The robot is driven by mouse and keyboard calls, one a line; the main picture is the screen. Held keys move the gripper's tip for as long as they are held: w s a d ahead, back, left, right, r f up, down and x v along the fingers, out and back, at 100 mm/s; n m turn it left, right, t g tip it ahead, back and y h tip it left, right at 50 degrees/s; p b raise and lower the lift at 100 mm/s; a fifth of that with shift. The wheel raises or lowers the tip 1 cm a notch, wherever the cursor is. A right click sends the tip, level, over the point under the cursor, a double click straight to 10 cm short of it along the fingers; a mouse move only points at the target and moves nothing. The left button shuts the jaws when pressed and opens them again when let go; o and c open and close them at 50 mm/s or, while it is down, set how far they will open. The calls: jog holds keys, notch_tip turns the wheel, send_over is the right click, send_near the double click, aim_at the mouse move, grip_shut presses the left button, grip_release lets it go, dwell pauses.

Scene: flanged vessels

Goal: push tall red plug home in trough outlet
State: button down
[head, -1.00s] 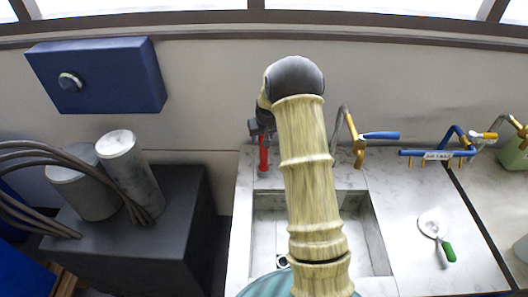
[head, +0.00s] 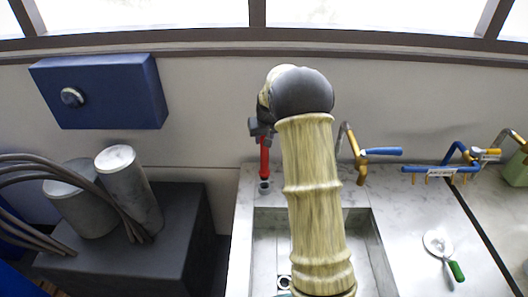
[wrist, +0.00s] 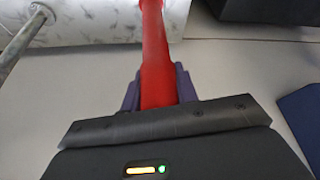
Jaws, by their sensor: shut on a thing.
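My gripper (head: 262,132) is shut on the tall red plug (head: 264,158) above the counter's back strip, left of my arm. The wrist view shows the red plug (wrist: 155,55) between the purple fingers of my gripper (wrist: 158,88). The plug looks upright in the head view, its lower end just over a small grey ring (head: 265,186) on the counter. Whether it is clear of the ring I cannot tell. The trough (head: 264,240) is sunk in the marble counter in front, partly hidden by my arm. Its outlet (head: 284,282) shows at the bottom and looks open.
A tap with a blue handle (head: 380,151) stands behind the trough, right of my arm. A blue-handled fitting (head: 440,170) and a green-handled tool (head: 442,252) are further right. A dark block with grey cylinders (head: 128,190) and hoses stands left.

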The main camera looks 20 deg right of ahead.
notch_tip(320, 180, up, 4)
jog(key=shift+f, duration=0.25)
jog(key=shift+a, duration=0.1)
dwell(0.4)
